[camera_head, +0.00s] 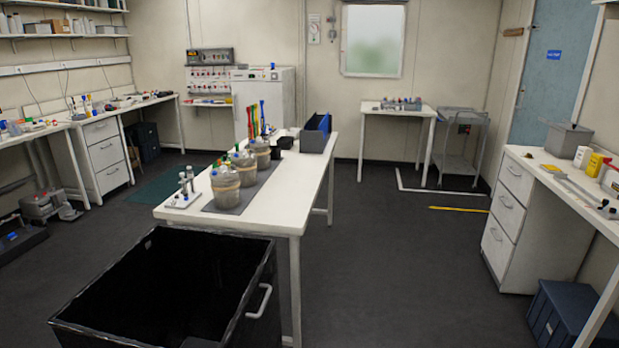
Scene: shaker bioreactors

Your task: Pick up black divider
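I cannot pick out a black divider with certainty. A dark grey box (315,138) with blue pieces in it stands at the far right end of the white middle table (283,198). A small black object (286,142) sits just left of that box, too small to make out. A large open black crate (262,300) with a pale handle fills the lower left foreground. Its inside is very dark, so I cannot tell whether anything lies in it. Neither of my grippers is in view.
Several cloudy vessels (225,187) stand on a grey mat on the middle table, beside a small rack (184,193). A side bench (560,185) runs along the right, with a dark blue box (566,318) below.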

